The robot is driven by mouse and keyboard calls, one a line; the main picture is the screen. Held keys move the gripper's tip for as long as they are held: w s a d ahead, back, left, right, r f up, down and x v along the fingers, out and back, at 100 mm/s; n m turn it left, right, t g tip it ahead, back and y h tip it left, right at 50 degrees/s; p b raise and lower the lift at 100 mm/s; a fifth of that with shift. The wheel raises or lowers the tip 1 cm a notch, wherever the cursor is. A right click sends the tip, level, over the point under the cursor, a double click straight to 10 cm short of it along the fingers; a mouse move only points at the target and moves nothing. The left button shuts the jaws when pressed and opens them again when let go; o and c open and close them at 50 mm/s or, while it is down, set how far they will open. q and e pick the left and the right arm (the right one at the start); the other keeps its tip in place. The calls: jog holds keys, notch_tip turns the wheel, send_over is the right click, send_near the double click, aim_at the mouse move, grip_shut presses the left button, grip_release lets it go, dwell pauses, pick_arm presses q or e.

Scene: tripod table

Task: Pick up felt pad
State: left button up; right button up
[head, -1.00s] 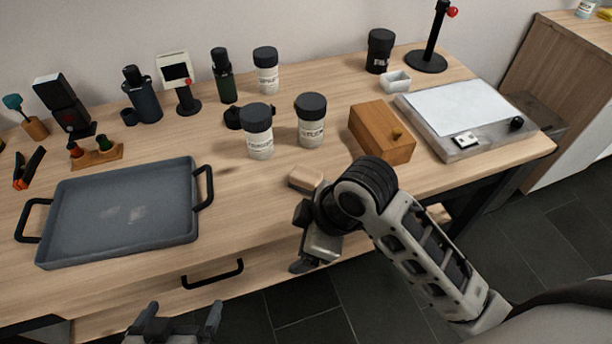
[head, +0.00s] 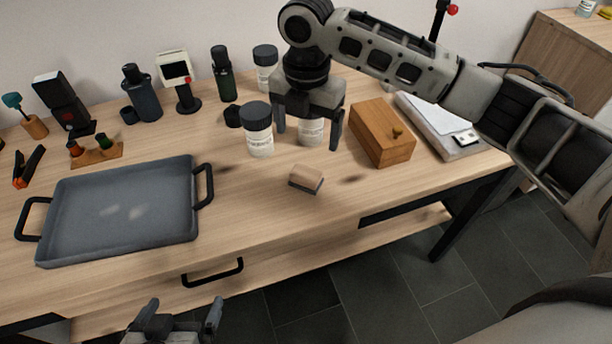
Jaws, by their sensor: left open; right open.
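The felt pad appears to be the small block (head: 306,180) with a light wooden top and a dark grey underside. It lies on the table near the front edge, right of the tray. My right gripper (head: 309,138) is open and empty, pointing down above the table. In the picture its fingers are just above the block, in front of a white jar, and apart from the block. My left gripper (head: 184,310) is open and empty at the bottom edge, in front of the drawer.
A grey tray (head: 120,247) with black handles fills the left of the table. A wooden box (head: 372,135) stands right of the block. Dark-lidded jars (head: 258,140) stand behind it. The tabletop directly around the block is clear.

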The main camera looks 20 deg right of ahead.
aim_at(306, 172)
notch_tip(306, 172, down, 6)
jog(key=shift+f, duration=0.2)
jog(key=shift+s+a+f, duration=0.1)
jog(key=shift+s+f, duration=0.1)
jog(key=shift+f, duration=1.15)
jog(key=shift+s+a+f, duration=0.1)
jog(key=shift+s+f, duration=0.05)
jog(key=shift+f, duration=1.15)
jog(key=c, duration=1.2)
jog(key=shift+o, duration=0.2)
jog(key=shift+r, duration=0.15)
jog(key=shift+r, duration=0.3)
notch_tip(306, 172, up, 2)
jog(key=shift+r, duration=0.1)
jog(key=s+a+r, duration=0.3)
jog(key=s+r, duration=0.7)
jog(key=s, duration=0.3)
jog(key=shift+s+a+p, duration=0.25)
jog(key=shift+a+p, duration=0.1)
jog(key=shift+a, duration=0.05)
